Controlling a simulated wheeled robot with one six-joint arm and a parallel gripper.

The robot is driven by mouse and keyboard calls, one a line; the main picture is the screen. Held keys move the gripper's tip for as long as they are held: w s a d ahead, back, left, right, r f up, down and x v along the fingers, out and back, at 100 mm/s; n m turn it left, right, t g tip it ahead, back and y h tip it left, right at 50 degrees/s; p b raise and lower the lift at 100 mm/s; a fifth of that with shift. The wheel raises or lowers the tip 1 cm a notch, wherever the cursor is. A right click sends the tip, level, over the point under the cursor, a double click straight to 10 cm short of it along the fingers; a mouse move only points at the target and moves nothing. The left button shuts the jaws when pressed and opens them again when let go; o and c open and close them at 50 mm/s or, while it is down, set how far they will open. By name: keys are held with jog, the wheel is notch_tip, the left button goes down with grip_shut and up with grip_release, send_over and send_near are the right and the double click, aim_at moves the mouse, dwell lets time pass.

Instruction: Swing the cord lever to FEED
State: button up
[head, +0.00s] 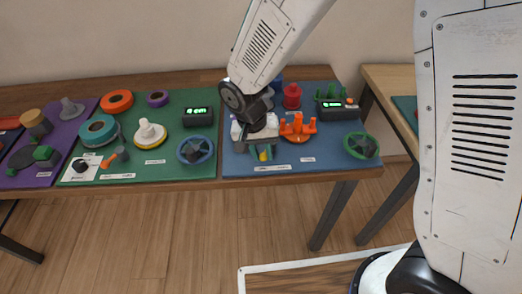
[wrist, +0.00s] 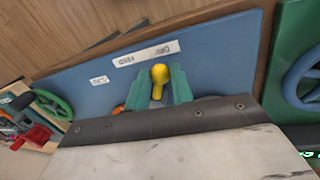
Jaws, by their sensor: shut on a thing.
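The cord lever shows as a yellow knob (wrist: 159,74) on a yellow stem in the wrist view, and as a small yellow spot (head: 264,154) in the head view. My gripper (wrist: 160,88) has two teal fingers, one on each side of the knob and stem, shut on the lever. In the head view my gripper (head: 262,151) is low over the front of the blue panel (head: 235,160). A white label (wrist: 146,53) with upside-down lettering, seemingly including FEED, lies just beyond the knob. The lever's base is hidden behind my gripper.
An orange pronged part (head: 297,129) stands close right of my gripper. A green handwheel (head: 361,146) is at the panel's right, and a blue handwheel (head: 195,150) is on the green panel to the left. A red spool (head: 291,96) and a display box (head: 336,109) stand behind.

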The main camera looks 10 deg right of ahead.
jog(key=n, duration=0.1)
jog(key=d+n, duration=0.1)
jog(key=n, duration=0.1)
jog(key=shift+s+d+t, duration=0.2)
jog(key=shift+s+t, duration=0.1)
jog(key=shift+s, duration=0.05)
jog(key=d+n, duration=0.1)
jog(key=n, duration=0.2)
jog(key=shift+s+d+t, duration=0.1)
jog(key=shift+d+t, duration=0.1)
jog(key=shift+t, duration=0.1)
jog(key=n, duration=0.1)
jog(key=d+n, duration=0.1)
jog(key=n, duration=0.1)
jog(key=shift+d+t, duration=0.3)
jog(key=shift+w+d+n+y, duration=0.2)
jog(key=shift+d+n, duration=0.1)
jog(key=shift+n, duration=0.45)
jog(key=shift+w+d+n+y, duration=0.1)
jog(key=shift+d+n+y, duration=0.15)
jog(key=shift+n, duration=0.5)
jog(key=shift+d, duration=0.1)
jog(key=o, duration=0.9)
jog(key=shift+o, duration=0.2)
jog(key=shift+r, duration=0.1)
